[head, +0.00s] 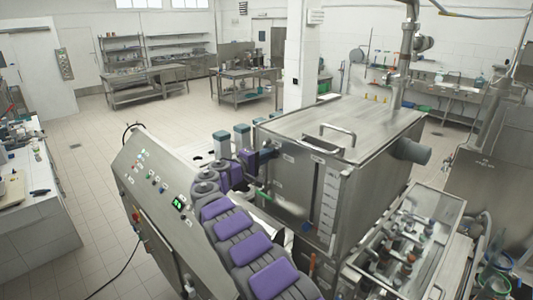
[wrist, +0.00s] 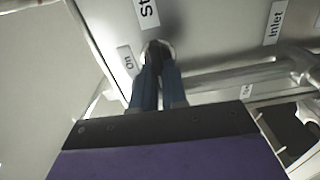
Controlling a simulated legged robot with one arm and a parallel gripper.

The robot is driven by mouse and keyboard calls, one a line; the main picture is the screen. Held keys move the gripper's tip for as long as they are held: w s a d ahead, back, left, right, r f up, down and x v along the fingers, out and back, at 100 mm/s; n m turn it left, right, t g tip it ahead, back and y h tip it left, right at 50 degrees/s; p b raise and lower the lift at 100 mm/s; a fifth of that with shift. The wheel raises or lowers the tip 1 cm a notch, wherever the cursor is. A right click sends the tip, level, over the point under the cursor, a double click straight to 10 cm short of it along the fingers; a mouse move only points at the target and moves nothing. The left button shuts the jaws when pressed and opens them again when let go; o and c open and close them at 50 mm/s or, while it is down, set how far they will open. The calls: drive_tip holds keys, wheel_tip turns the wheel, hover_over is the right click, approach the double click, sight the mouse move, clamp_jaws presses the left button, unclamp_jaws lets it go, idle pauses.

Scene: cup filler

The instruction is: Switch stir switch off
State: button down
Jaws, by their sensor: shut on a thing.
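The stir switch (wrist: 155,50) is a small dark lever in a round metal collar on the grey panel, in the wrist view. A label reading "St" (wrist: 146,13), cut off by the frame, is above it. An "On" label (wrist: 127,61) is to its left. My gripper (wrist: 158,70) has its blue fingers closed around the lever. In the head view my gripper (head: 265,154) is at the left side of the steel tank (head: 345,135) and hides the switch. The lever's exact tilt is hard to tell because the fingers cover most of it.
An "Inlet" label (wrist: 275,22) and a metal pipe (wrist: 240,75) are right of the switch. A sloped control console (head: 160,200) with lit buttons stands left of my arm. A glass-topped case (head: 410,245) is at right. Open tiled floor lies beyond the console.

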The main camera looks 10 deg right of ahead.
drive_tip(key=shift+a+n, duration=0.1)
drive_tip(key=shift+n, duration=0.2)
idle(0.4)
drive_tip(key=c, duration=1.2)
unclamp_jaws()
drive_tip(key=shift+w+a+f, duration=0.15)
drive_tip(key=shift+w+f, duration=0.05)
drive_tip(key=shift+w, duration=0.1)
drive_tip(key=shift+o, duration=0.2)
drive_tip(key=shift+s+r, duration=0.15)
drive_tip(key=shift+s, duration=0.1)
drive_tip(key=b+v, duration=0.3)
drive_tip(key=v, duration=1.4)
drive_tip(key=shift+a+b, duration=0.15)
drive_tip(key=shift+b, duration=0.15)
